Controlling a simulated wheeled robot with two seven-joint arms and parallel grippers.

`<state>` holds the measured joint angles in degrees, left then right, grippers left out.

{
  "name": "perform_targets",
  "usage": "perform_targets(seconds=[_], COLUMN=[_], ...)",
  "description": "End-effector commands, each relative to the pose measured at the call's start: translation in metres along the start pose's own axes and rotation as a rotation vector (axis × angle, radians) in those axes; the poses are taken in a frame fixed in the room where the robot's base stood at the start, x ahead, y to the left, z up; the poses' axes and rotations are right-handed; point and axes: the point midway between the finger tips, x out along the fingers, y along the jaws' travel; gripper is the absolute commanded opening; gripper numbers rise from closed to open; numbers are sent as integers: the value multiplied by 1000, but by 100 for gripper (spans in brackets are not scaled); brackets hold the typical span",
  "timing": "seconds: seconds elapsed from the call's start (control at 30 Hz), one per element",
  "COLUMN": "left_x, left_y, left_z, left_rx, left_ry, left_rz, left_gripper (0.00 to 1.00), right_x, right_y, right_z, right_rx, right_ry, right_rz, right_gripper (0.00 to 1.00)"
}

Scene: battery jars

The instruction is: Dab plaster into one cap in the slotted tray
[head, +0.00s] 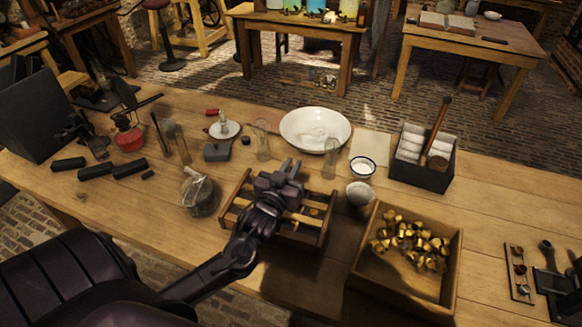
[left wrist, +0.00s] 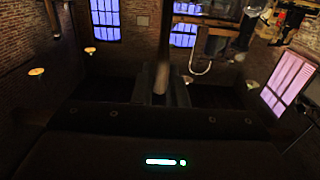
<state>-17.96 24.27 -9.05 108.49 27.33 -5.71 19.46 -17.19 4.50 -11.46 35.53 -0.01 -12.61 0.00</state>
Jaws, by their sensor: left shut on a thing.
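My left gripper (head: 280,182) is over the slotted wooden tray (head: 323,236) in the middle of the bench, and my arm hides much of the tray. In the left wrist view the gripper (left wrist: 160,92) is shut on a slim brown rod-like tool (left wrist: 163,55). The tool's working end cannot be made out. A small gold spot, perhaps a cap (head: 314,212), shows in the tray's right part. A small blue-rimmed bowl (head: 362,167) holds something white, maybe plaster. My right gripper is not in view.
An open wooden box (head: 456,262) of brass caps stands right of the tray. A round flask (head: 201,197) is close on the left.

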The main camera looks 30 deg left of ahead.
Motion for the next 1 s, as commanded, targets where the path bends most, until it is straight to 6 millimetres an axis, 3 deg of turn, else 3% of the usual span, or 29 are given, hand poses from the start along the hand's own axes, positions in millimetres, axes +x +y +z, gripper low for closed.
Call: perform_targets(seconds=[1.0], left_x=[0], left_y=[0], left_z=[-58], left_rx=[-1], left_ry=[0], left_rz=[0], left_gripper=[0], right_x=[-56], right_y=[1], right_z=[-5], right_rx=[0], right_ry=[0], right_rz=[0], right_gripper=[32])
